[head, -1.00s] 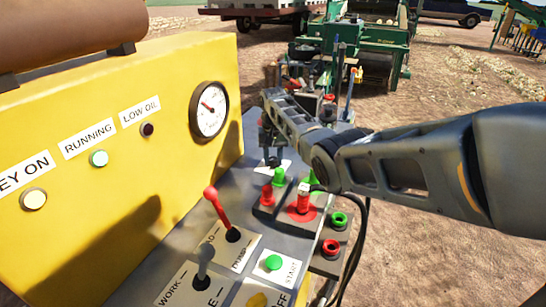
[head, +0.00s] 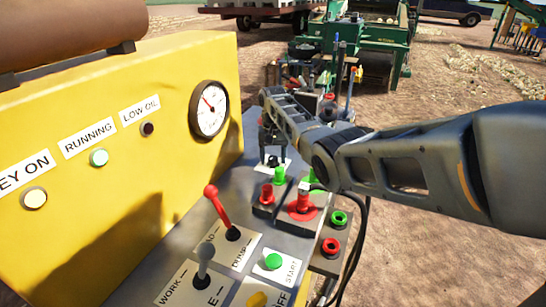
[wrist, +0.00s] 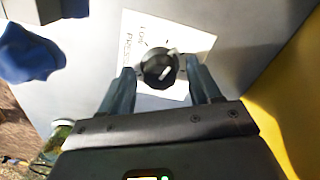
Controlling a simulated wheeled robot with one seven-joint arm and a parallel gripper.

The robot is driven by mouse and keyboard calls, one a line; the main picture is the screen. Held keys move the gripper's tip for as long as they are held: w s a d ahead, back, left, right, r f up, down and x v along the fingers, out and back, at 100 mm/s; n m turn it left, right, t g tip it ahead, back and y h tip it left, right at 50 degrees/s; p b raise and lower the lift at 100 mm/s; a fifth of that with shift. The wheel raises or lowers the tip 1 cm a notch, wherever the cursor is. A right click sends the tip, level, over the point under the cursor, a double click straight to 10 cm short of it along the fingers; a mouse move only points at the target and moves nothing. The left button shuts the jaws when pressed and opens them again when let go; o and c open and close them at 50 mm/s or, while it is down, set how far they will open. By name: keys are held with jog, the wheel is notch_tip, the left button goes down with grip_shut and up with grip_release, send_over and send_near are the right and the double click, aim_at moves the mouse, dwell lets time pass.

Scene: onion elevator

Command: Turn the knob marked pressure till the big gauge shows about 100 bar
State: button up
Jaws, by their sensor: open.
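The pressure knob (wrist: 159,69) is a round black dial with a white pointer line. It sits on a white label plate (wrist: 190,42) whose lettering is partly legible in the wrist view. In the head view the knob (head: 273,161) is small and partly hidden by my gripper. My gripper (wrist: 162,84) is open, with one finger on each side of the knob; I cannot tell whether they touch it. In the head view my gripper (head: 273,152) points down at the plate. The big gauge (head: 209,109) is white and round on the yellow panel; its needle points up-left, its numbers too small to read.
A red-handled lever (head: 217,205), a grey lever (head: 203,268) and a green start button (head: 273,262) stand on the grey console. Red and green fittings (head: 303,202) sit close in front of my gripper. The yellow panel (head: 70,110) rises at the left.

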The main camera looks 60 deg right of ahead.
aim_at(274, 158)
notch_tip(274, 158, up, 8)
jog(key=shift+f, duration=0.15)
dwell(0.3)
jog(key=shift+s, duration=0.1)
dwell(0.4)
